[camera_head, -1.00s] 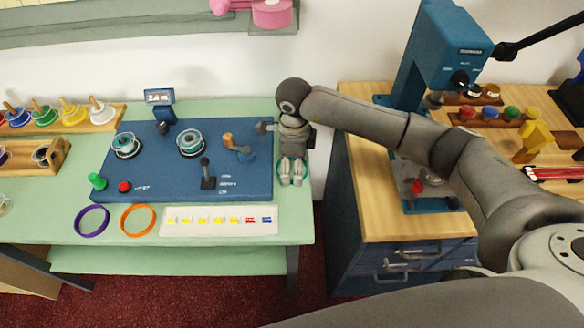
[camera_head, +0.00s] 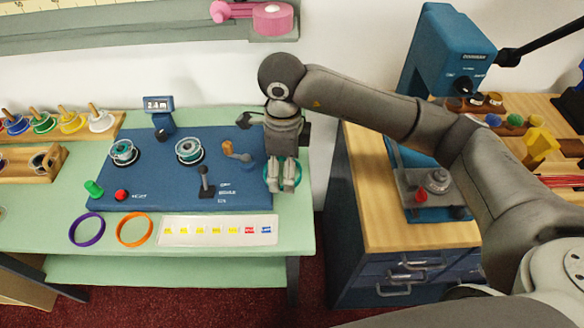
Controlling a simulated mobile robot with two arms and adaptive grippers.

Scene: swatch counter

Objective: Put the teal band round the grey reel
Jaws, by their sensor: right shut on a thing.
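My right gripper (camera_head: 284,186) points down at the right end of the green table, beside the blue panel's right edge. It is shut on the teal band (camera_head: 297,176), whose rim shows on both sides of the fingers; the fingers hide part of it. Two round reels, pale with teal and dark parts, stand on the blue panel: a left reel (camera_head: 123,153) and a right reel (camera_head: 189,151). I cannot clearly tell which is the grey one. The band is to the right of both and apart from them. My left gripper is not in view.
The blue panel (camera_head: 150,190) also carries a crank (camera_head: 236,151), a black lever (camera_head: 206,183), a red button (camera_head: 121,195) and a green knob (camera_head: 93,188). A purple ring (camera_head: 87,229) and an orange ring (camera_head: 135,229) lie in front, beside a swatch card (camera_head: 218,230).

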